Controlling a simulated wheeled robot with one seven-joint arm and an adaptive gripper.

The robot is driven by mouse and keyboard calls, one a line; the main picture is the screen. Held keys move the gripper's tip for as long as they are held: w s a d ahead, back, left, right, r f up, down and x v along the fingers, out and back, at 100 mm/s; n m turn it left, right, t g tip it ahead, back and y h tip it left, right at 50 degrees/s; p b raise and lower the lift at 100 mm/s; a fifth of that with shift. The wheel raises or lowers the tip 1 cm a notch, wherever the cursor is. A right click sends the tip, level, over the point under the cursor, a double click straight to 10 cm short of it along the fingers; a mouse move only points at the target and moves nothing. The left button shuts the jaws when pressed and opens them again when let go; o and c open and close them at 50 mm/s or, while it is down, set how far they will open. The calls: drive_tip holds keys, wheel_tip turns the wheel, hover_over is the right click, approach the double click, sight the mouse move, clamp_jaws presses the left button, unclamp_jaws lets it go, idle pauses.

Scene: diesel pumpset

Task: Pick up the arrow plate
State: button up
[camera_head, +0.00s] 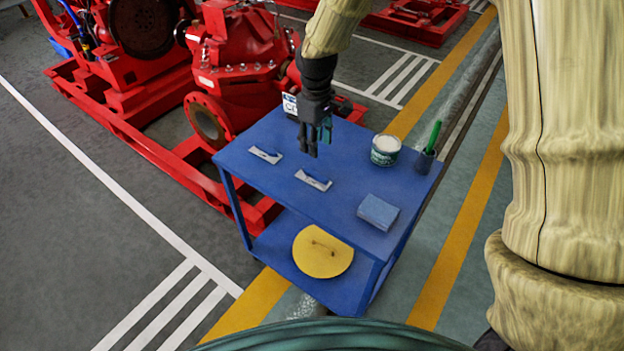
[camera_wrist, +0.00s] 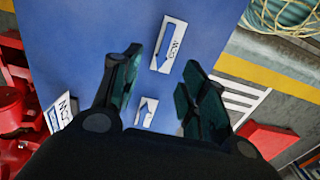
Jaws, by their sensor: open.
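Two small white plates with blue marks lie flat on the blue table, one at the left (camera_head: 265,154) and one nearer the middle (camera_head: 313,180). In the wrist view, a plate with a blue arrow-like mark and dark lettering (camera_wrist: 168,43) lies beyond the fingertips. Another white plate with a blue mark (camera_wrist: 147,112) shows between the fingers, partly hidden by the gripper body. I cannot tell which of these is the arrow plate. My gripper (camera_head: 314,148) points down above the table, behind the middle plate. Its fingers (camera_wrist: 158,75) are apart, with nothing held.
A lettered white sign (camera_head: 290,103) is at the table's back edge. A can (camera_head: 385,149), a cup with a green marker (camera_head: 425,162) and a blue block (camera_head: 378,212) stand on the right. A yellow disc (camera_head: 322,253) lies on the lower shelf. Red pump machinery (camera_head: 240,70) is behind.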

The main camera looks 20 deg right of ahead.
hover_over(315, 174)
drive_tip(key=f, duration=0.5)
drive_tip(key=shift+w+d+f, duration=0.25)
drive_tip(key=shift+w+f, duration=0.15)
drive_tip(key=shift+s+a+f, duration=0.1)
drive_tip(key=shift+s+f, duration=0.1)
drive_tip(key=shift+f, duration=0.3)
wheel_tip(315, 174, down, 4)
drive_tip(key=shift+s+a+f, duration=0.1)
drive_tip(key=shift+s, duration=0.05)
clamp_jaws()
